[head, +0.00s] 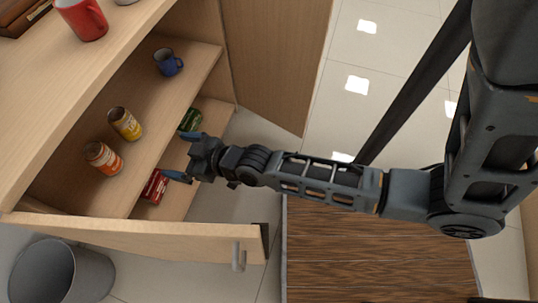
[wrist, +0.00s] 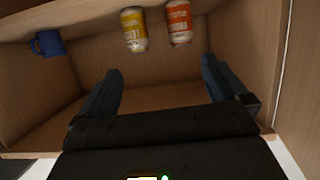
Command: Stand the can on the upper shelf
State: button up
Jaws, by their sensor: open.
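A yellow can (head: 125,123) and an orange can (head: 103,158) stand on the upper shelf (head: 165,115) of an open cabinet. In the wrist view the yellow can (wrist: 134,30) and the orange can (wrist: 179,22) show beyond the fingers. A green can (head: 190,120) and a red container (head: 154,187) are lower down, partly hidden by the shelf; I cannot tell the red one's exact shape. My gripper (head: 185,157) is open and empty at the cabinet front, apart from the cans; its fingers also show in the wrist view (wrist: 162,85).
A blue mug (head: 168,62) stands farther along the upper shelf. A red mug (head: 83,18) is on the counter top (head: 60,75). The cabinet doors are open, one (head: 180,240) near and one (head: 275,60) far. A grey bin (head: 62,272) stands on the floor.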

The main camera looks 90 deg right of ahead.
jog(key=s+a+r+n+y, duration=0.1)
jog(key=s+a+r, duration=0.2)
jog(key=s+r, duration=0.3)
jog(key=s+a+r+n+y, duration=0.1)
jog(key=s+a+r, duration=0.3)
jog(key=s+r, duration=0.3)
jog(key=s+a+r+t+y, duration=0.1)
jog(key=s+a+r+y, duration=0.1)
jog(key=s+r, duration=0.5)
jog(key=shift+s+a+n, duration=0.4)
jog(key=shift+s+a, duration=0.5)
jog(key=shift+s, duration=0.1)
